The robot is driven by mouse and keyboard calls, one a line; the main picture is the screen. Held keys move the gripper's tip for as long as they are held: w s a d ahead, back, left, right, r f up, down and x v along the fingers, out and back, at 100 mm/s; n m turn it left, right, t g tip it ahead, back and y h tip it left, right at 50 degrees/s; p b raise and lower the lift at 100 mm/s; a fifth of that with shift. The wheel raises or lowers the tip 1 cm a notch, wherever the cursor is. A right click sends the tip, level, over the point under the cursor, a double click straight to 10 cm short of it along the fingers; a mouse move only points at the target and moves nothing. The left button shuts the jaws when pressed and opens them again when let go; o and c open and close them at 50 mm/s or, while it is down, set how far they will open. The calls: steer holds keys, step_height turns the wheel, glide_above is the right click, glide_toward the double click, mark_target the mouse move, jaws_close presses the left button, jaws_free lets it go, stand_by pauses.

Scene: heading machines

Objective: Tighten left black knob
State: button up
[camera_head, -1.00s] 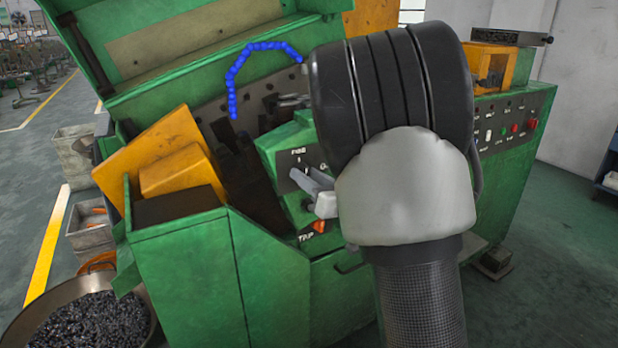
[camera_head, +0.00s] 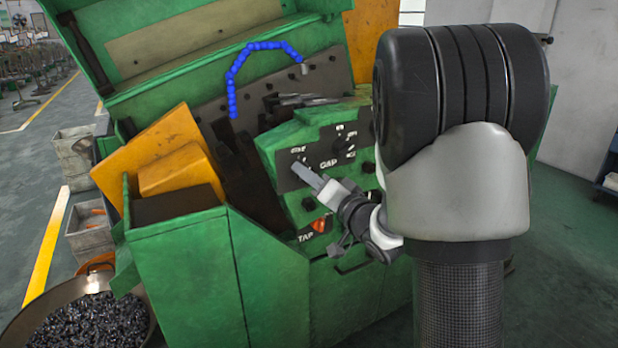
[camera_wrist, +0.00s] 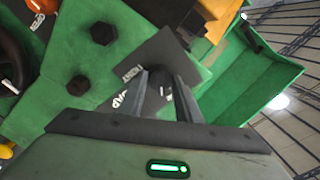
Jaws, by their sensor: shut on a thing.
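The left black knob (camera_wrist: 157,88) shows as a small dark shape between my fingers in the wrist view, on the dark panel with white lettering. My gripper (camera_wrist: 160,80) has its two fingers on either side of it, shut on it. In the head view, my gripper (camera_head: 300,170) reaches in from the right and meets the left part of the dark GAP panel (camera_head: 328,147). There the fingers hide the knob. How far the knob is turned cannot be told.
The panel sits on a green machine (camera_head: 200,270) with a raised lid. An orange TAP switch (camera_head: 318,225) is below my gripper. Black bolts, one in the wrist view (camera_wrist: 103,33), stand out nearby. A blue segmented hose (camera_head: 232,80) arches behind. A pan of dark parts (camera_head: 95,320) is lower left.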

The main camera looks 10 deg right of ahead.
steer(key=m+p, duration=0.3)
steer(key=m, duration=0.4)
steer(key=m+h+p, duration=0.1)
steer(key=m+p, duration=0.2)
steer(key=m, duration=0.4)
steer(key=shift+a+r+t, duration=0.1)
steer(key=shift+r+t, duration=0.05)
steer(key=shift+t, duration=0.25)
steer(key=shift+m+p, duration=1.1)
steer(key=shift+m, duration=0.8)
steer(key=shift+c, duration=0.2)
steer(key=shift+a+m, duration=0.1)
steer(key=shift+m, duration=0.2)
steer(key=o, duration=1.1)
steer(key=shift+s, duration=0.1)
